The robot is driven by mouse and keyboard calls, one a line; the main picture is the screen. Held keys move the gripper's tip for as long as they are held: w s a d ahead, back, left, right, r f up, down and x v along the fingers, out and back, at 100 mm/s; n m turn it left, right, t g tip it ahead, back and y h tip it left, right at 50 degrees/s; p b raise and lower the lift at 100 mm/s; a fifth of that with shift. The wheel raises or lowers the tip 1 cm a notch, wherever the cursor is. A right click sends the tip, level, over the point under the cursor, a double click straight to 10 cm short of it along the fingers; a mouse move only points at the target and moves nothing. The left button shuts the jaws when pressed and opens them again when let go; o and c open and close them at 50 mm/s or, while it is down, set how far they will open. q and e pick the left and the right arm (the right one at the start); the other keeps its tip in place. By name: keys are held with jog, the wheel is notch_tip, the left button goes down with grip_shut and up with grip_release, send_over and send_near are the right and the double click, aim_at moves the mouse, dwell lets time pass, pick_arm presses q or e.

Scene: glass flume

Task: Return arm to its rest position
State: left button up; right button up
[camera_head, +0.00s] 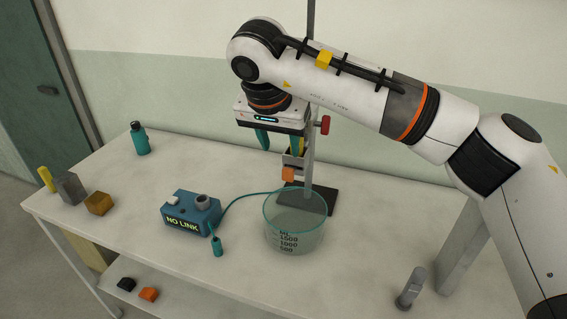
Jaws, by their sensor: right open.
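My right arm (365,95) comes in from the right and arches over the back of the table. Its right gripper (281,149) points down with teal fingers apart, in front of the metal stand (311,165) and above the orange piece (288,174) on it. A small yellow part shows by the right-hand finger; I cannot tell whether it belongs to the finger or the stand. No object is seen held between the fingers. My left gripper does not show.
A glass beaker (295,228) stands before the stand. A blue box reading NO LINK (190,213) has a cable and teal probe (216,246). A teal bottle (140,140), grey block (70,187) and brown block (99,203) are left. A grey cylinder (411,288) stands front right.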

jog(key=shift+v, duration=1.1)
